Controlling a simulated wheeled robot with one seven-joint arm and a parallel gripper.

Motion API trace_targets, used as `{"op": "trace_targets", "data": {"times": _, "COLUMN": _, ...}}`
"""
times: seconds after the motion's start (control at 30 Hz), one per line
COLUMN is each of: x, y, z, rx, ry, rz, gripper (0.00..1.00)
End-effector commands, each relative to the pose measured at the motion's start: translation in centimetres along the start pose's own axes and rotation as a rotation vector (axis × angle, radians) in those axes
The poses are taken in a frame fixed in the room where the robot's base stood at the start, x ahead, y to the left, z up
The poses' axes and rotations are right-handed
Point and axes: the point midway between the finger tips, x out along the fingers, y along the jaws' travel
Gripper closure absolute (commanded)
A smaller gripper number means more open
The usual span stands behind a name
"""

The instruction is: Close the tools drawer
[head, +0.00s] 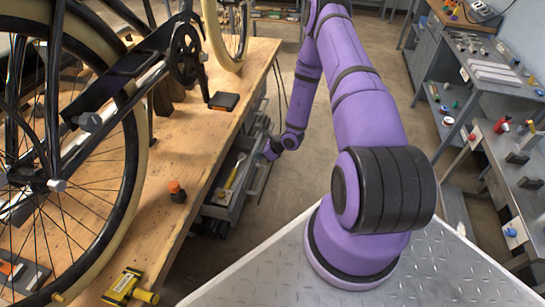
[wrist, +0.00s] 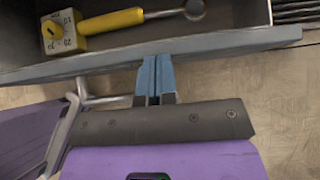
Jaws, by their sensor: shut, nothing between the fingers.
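The tools drawer (head: 228,205) stands open under the wooden workbench in the head view, pulled out toward the aisle. A yellow-handled tool (head: 233,176) lies in it. In the wrist view the drawer's grey front edge (wrist: 235,42) runs across the picture, with the yellow-handled tool (wrist: 118,20) and a yellow block (wrist: 62,31) inside. My gripper (wrist: 157,70) is shut and empty, its blue-grey fingertips at the drawer's front edge. I cannot tell if they touch it. In the head view my gripper (head: 266,153) is small, on the aisle side of the drawer.
The workbench top (head: 190,150) carries a bicycle frame with wheels, a dark box (head: 223,101), an orange-capped item (head: 176,190) and a yellow tool (head: 125,286). Grey shelving (head: 490,85) with small parts stands at the right.

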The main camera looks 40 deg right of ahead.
Motion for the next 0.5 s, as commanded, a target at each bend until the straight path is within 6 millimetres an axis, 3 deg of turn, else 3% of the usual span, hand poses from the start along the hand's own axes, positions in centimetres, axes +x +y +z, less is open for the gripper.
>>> {"op": "trace_targets", "data": {"times": 0.2, "x": 3.2, "y": 0.1, "z": 3.0, "rx": -0.003, "ry": 0.001, "rz": 0.001, "gripper": 1.0}}
{"op": "trace_targets", "data": {"times": 0.5, "x": 5.4, "y": 0.0, "z": 5.0, "rx": 0.0, "ry": 0.0, "rz": 0.0, "gripper": 1.0}}
